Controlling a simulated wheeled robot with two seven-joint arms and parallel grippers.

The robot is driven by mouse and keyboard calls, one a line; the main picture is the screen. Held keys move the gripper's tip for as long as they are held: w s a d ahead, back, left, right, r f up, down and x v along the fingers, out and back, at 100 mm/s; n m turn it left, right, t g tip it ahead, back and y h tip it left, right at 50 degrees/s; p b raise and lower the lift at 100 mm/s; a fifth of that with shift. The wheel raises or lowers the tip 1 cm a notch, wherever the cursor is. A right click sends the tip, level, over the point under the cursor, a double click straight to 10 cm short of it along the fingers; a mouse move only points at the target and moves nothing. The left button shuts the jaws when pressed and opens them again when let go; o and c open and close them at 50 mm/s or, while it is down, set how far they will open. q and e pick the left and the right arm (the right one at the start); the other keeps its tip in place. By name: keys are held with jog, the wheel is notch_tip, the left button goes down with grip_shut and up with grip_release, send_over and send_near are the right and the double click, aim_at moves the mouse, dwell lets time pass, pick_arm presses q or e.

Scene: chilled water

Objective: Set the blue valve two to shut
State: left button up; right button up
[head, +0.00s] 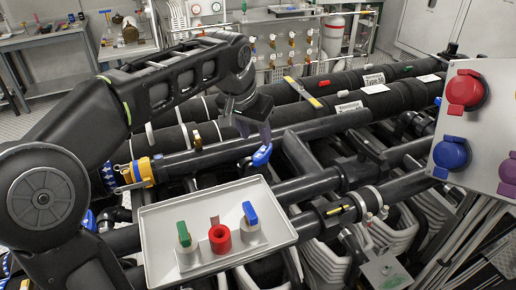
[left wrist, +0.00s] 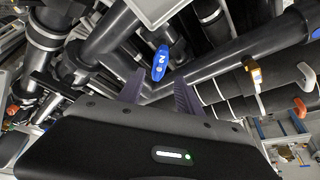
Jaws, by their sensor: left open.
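The blue valve handle (head: 262,155), marked with a 2 in the left wrist view (left wrist: 160,62), sits on a black pipe in the middle of the head view. My left gripper (head: 254,128) is open just above and behind this handle. In the left wrist view the two dark fingers of the gripper (left wrist: 158,88) point toward the handle, which shows between and beyond their tips. The fingers look apart from it, and nothing is between them. The lower part of the valve is hidden. My right gripper is not in view.
A grey tray (head: 160,225) in front holds a green-handled (head: 184,234), a red (head: 220,238) and a blue-handled piece (head: 250,214). Thick black pipes (head: 300,120) run close around the valve. A panel (head: 490,125) with red and blue knobs stands at right.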

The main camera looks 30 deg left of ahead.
aim_at(262, 152)
pick_arm(q)
jog(key=b+x, duration=0.4)
jog(key=x, duration=0.4)
jog(key=shift+r, duration=0.1)
grip_shut()
dwell(0.4)
